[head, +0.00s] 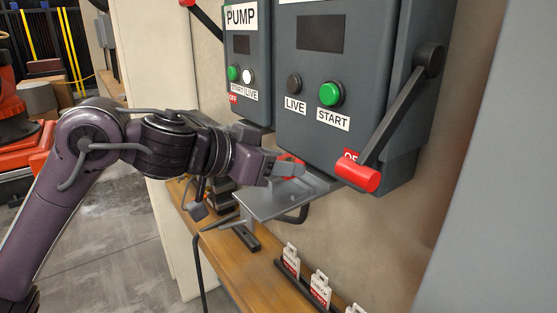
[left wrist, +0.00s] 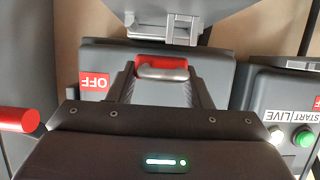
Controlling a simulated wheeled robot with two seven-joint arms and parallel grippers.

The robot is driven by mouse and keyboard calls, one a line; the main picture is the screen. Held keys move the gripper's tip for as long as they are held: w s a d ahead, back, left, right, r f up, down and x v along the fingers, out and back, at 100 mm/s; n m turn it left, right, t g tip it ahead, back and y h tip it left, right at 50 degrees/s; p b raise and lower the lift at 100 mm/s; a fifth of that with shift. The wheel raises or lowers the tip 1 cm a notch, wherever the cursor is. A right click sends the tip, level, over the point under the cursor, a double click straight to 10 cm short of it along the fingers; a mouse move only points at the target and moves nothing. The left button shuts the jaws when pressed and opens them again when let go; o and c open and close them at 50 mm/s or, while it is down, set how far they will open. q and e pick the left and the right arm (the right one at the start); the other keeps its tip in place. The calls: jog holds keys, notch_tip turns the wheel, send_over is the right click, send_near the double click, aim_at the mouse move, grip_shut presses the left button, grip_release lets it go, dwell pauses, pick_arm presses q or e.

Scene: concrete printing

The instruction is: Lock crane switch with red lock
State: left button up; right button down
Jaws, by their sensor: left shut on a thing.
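The larger grey switch box (head: 320,115) on the wall has LIVE and START labels and a green button; its name is out of view. Its lever (head: 400,105) hangs down on the right side, its red handle (head: 358,178) beside a partly hidden OFF label. My left gripper (head: 290,168) is just below this box, shut on a small red object that appears to be the lock (head: 289,157). In the left wrist view, the red lock (left wrist: 163,60) shows between the two fingers, with a grey rounded part along it. The right gripper is out of view.
A PUMP box (head: 245,60) hangs to the left. A grey metal plate (head: 265,204) on a stand lies under the gripper, above a wooden bench (head: 262,270). A rack with several white-and-red tags (head: 319,284) stands on the bench. A wall panel closes the right side.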

pick_arm(q)
jog(key=shift+f+b, duration=0.45)
jog(key=shift+f, duration=0.35)
jog(key=shift+f+b, duration=0.45)
jog(key=shift+f, duration=0.4)
jog(key=shift+r+p, duration=0.4)
jog(key=shift+p, duration=0.1)
jog(key=shift+r+p, duration=1)
jog(key=shift+r, duration=0.15)
